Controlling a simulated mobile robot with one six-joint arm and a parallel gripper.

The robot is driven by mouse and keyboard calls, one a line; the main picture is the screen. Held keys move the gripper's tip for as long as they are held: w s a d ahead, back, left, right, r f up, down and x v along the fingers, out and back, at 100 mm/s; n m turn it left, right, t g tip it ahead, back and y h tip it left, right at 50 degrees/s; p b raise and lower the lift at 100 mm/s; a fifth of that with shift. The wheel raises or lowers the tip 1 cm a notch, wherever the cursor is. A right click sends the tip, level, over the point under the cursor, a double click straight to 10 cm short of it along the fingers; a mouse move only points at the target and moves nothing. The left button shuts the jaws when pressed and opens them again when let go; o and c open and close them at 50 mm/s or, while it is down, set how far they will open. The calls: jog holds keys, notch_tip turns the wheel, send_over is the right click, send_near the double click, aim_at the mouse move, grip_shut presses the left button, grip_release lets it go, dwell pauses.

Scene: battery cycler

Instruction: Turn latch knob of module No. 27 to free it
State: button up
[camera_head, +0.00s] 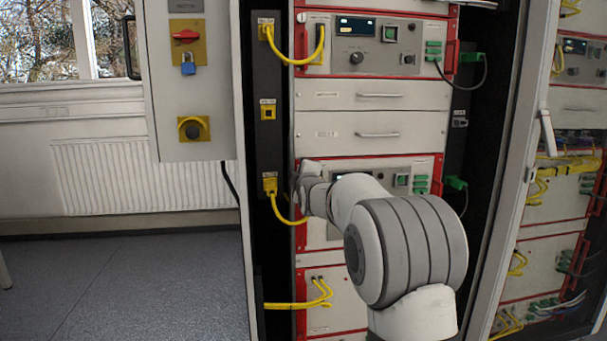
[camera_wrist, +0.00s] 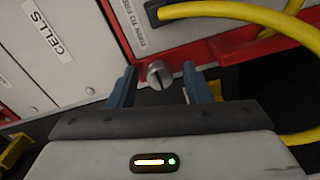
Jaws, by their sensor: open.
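The latch knob (camera_wrist: 158,74) is a small round silver-grey knob with a slot across its face, in the wrist view. It sits at the lower edge of a white front panel with a red frame (camera_wrist: 232,44). A partly cut-off label (camera_wrist: 132,14) is beside it. My gripper (camera_wrist: 159,70) is open, with one blue-grey finger on each side of the knob and gaps between. I cannot tell whether the fingertips reach past its face. In the head view my arm reaches the left edge of a red-framed module (camera_head: 415,163) and hides the knob. No module number is readable.
Yellow cables (camera_wrist: 245,13) loop close to the right finger in the wrist view. A panel marked CELLS (camera_wrist: 48,36) is at left. In the head view a yellow cable (camera_head: 284,215) hangs beside my wrist, and the cabinet's open glass door (camera_head: 512,180) stands at right.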

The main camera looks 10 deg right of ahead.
jog(key=s, duration=0.7)
jog(key=shift+s, duration=0.4)
jog(key=s+m+g+p, duration=0.7)
jog(key=s+p, duration=0.4)
jog(key=s, duration=1)
jog(key=s+r+m+g+p, duration=0.1)
jog(key=s+m+g+p, duration=0.7)
jog(key=s, duration=1.4)
jog(key=p, duration=0.4)
jog(key=shift+d, duration=0.4)
jog(key=shift+w+r, duration=0.1)
